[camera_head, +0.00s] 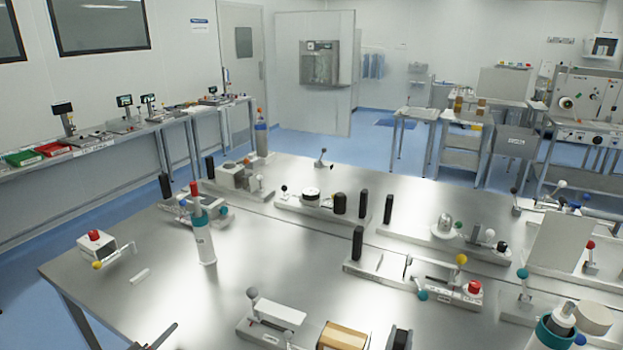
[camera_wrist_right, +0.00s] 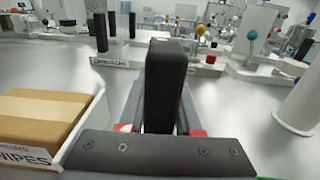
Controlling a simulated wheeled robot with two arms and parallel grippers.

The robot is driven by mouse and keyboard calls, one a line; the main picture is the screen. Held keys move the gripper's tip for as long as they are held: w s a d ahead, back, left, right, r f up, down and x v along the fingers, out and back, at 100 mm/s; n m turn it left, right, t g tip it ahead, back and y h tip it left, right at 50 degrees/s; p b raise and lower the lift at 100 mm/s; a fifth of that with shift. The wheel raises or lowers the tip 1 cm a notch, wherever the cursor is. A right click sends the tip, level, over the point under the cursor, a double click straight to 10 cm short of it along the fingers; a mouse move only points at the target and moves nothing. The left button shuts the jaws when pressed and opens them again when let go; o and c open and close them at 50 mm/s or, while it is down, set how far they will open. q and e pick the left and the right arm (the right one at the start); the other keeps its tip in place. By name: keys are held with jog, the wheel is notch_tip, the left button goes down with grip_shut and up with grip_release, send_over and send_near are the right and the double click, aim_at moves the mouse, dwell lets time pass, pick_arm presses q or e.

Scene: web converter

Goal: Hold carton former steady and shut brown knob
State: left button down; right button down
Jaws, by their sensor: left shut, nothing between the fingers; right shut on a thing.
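My right gripper (camera_wrist_right: 163,118) is shut on an upright black post (camera_wrist_right: 166,75), which stands between its red-padded fingers in the right wrist view. What the post joins at its base is hidden by the gripper, so I cannot tell whether it belongs to the carton former. A dark part at the bottom edge of the head view (camera_head: 401,338), right of the brown carton, is cut off and looks like this gripper or post. My left gripper (camera_head: 163,336) is shut and empty, only its dark tip showing at the bottom left edge. I cannot make out a brown knob.
A brown wipes carton (camera_head: 343,336) in a white holder is left of my right gripper. A fixture with a grey ball lever (camera_head: 252,293) is beside it. A fixture with yellow and red knobs (camera_head: 461,260) and a white bottle (camera_head: 203,236) stand farther back. The table's left front is mostly bare.

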pick_arm(q)
jog(key=shift+w, duration=0.1)
pick_arm(e)
jog(key=shift+w+r, duration=0.1)
jog(key=shift+r, duration=0.05)
jog(key=c, duration=0.5)
grip_release()
jog(key=v, duration=1.2)
